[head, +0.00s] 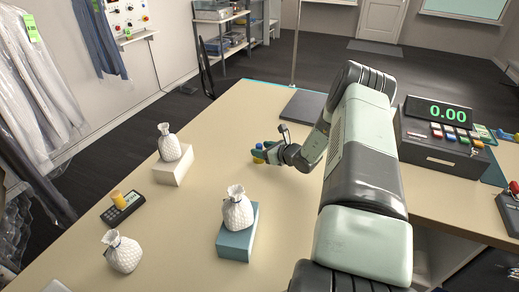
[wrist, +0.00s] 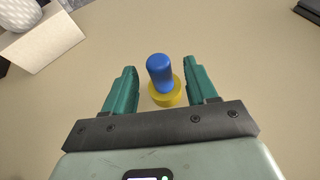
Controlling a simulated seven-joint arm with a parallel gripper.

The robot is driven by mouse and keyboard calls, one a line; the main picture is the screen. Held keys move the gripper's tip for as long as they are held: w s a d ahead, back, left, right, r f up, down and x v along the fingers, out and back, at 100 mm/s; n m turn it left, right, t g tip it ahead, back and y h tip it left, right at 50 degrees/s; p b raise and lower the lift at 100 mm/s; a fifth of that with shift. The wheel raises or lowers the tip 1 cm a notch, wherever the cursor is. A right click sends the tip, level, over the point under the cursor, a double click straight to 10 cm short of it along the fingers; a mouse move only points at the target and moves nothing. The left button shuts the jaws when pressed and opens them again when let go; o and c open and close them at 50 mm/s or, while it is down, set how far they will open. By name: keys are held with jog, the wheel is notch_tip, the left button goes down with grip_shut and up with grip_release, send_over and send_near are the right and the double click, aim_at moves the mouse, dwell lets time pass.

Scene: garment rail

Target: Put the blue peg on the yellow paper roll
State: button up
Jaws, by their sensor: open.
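The blue peg (wrist: 161,73) stands on top of the yellow paper roll (wrist: 167,99) in the wrist view, its lower end meeting the roll's top. My gripper (wrist: 162,80) is open, with one teal finger on each side of the peg and a visible gap to both. In the head view, my gripper (head: 267,153) is low over the table, and the yellow paper roll (head: 258,160) shows at its fingers. The peg is small and partly hidden by the fingers there.
White textured bags stand on a white block (head: 173,168), on a teal block (head: 238,240) and on the table. A calculator (head: 122,208) bears an orange cylinder (head: 117,197). A dark flat pad (head: 304,106) lies behind my gripper; a cash register (head: 440,150) stands at right. The table around the roll is clear.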

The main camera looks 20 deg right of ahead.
jog(key=v, duration=0.9)
jog(key=shift+s+d, duration=0.15)
jog(key=shift+s, duration=0.1)
jog(key=shift+r, duration=0.2)
jog(key=s+a+r+n+g+y, duration=0.1)
jog(key=a+r+n+g+y, duration=0.3)
jog(key=a+r+n, duration=0.8)
jog(key=s+a+r+n+g, duration=0.55)
jog(key=s+a+r, duration=0.3)
jog(key=r, duration=0.35)
jog(key=s+r+n+t+h, duration=0.1)
jog(key=s+r+n+h, duration=0.3)
jog(key=s, duration=0.7)
jog(key=s+r+n+t+h, duration=0.1)
jog(key=s+r+n+h, duration=0.3)
jog(key=s+r+n, duration=0.4)
jog(key=s+n, duration=0.2)
jog(key=s, duration=0.2)
jog(key=shift+a+h, duration=0.4)
jog(key=shift+r+n, duration=0.1)
jog(key=shift+n, duration=0.15)
